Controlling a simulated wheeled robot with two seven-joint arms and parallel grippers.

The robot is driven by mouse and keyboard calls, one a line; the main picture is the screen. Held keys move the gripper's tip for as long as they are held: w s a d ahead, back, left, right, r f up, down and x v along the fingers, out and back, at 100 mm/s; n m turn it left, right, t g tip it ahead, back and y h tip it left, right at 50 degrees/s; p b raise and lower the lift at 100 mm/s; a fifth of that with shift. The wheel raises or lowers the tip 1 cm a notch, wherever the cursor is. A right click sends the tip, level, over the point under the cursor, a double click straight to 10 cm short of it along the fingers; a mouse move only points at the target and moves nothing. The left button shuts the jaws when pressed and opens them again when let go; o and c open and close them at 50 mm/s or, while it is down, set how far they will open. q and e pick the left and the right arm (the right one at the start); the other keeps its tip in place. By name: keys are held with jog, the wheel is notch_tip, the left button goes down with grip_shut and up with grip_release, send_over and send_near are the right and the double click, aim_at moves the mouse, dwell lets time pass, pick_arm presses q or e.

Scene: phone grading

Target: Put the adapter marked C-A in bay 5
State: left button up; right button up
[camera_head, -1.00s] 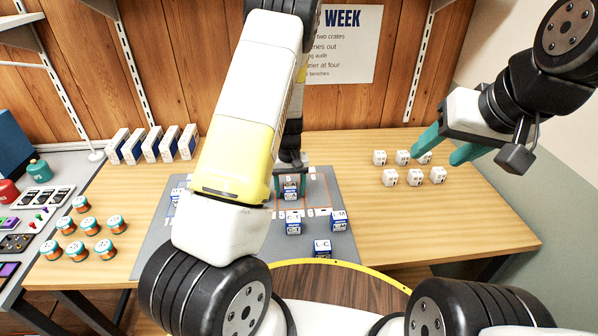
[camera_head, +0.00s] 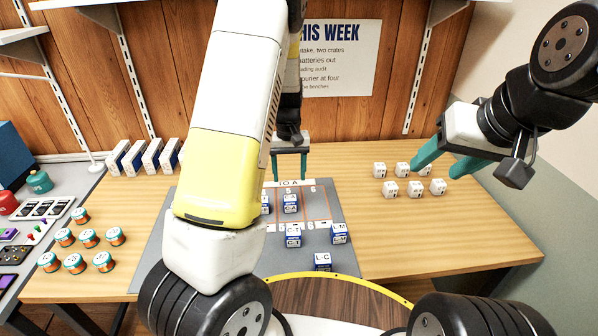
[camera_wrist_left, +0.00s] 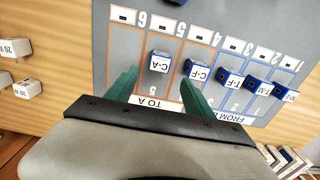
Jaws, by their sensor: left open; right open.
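The adapter marked C-A (camera_wrist_left: 160,61), a small white-topped blue block, stands in the bay numbered 5 on the grey mat (camera_wrist_left: 120,50). In the head view this adapter (camera_head: 290,203) stands just in front of the number 5. My left gripper (camera_head: 290,178) is open and empty, behind and above it. In the left wrist view its teal fingers (camera_wrist_left: 158,88) are spread, apart from the block. The C-F adapter (camera_wrist_left: 198,70) stands in the neighbouring bay. My right gripper (camera_head: 440,165) is open and empty near the white cubes at the right.
Other adapters, including T-F (camera_wrist_left: 232,79) and L-C (camera_head: 323,261), stand on or by the mat. White cubes (camera_head: 389,188) are at the right, orange-and-teal round items (camera_head: 88,238) at the left, upright white-and-blue boxes (camera_head: 135,157) at the back. My left arm hides part of the mat.

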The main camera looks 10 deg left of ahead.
pick_arm(q)
jog(key=s+d+r+m+t+h, duration=0.1)
jog(key=s+r, duration=0.4)
jog(key=r, duration=0.3)
jog(key=s+d+r+t+h, duration=0.1)
jog(key=s+r+t+h, duration=0.1)
jog(key=s+r, duration=0.45)
jog(key=s+r+m+t, duration=0.2)
jog(key=s+r+t, duration=0.1)
jog(key=s+r, duration=0.6)
jog(key=shift+s+r+m+y, duration=0.15)
jog(key=shift+s+m+y, duration=0.25)
jog(key=shift+s, duration=1.5)
jog(key=shift+d, duration=0.1)
